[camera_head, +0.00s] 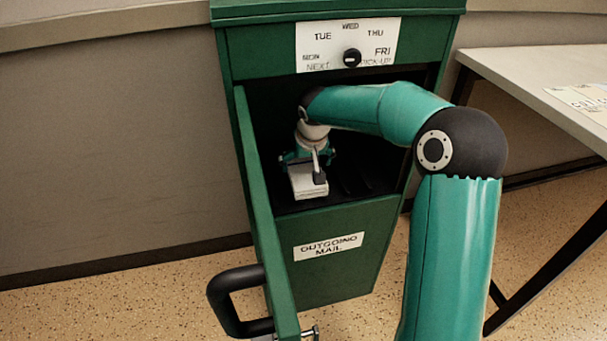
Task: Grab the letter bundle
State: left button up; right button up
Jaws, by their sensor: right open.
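The letter bundle (309,187) is a small white stack inside the green outgoing mail cabinet (350,225), near the front of its dark shelf. My right arm reaches into the open compartment, and my right gripper (308,170) points down at the bundle. The gripper is open, with its fingers over and around the stack. My left gripper is not in view.
The cabinet door (262,205) stands open on the left, its black handle (240,301) sticking out. A pick-up day dial (352,57) is on the panel above the opening. A grey table (535,75) with papers (585,98) stands at right. Speckled floor is clear at lower left.

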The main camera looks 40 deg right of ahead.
jog(key=x, duration=0.3)
jog(key=shift+b, duration=0.3)
jog(key=shift+r, duration=0.1)
jog(key=c, duration=1)
jog(key=shift+o, duration=0.2)
jog(key=shift+r, duration=0.1)
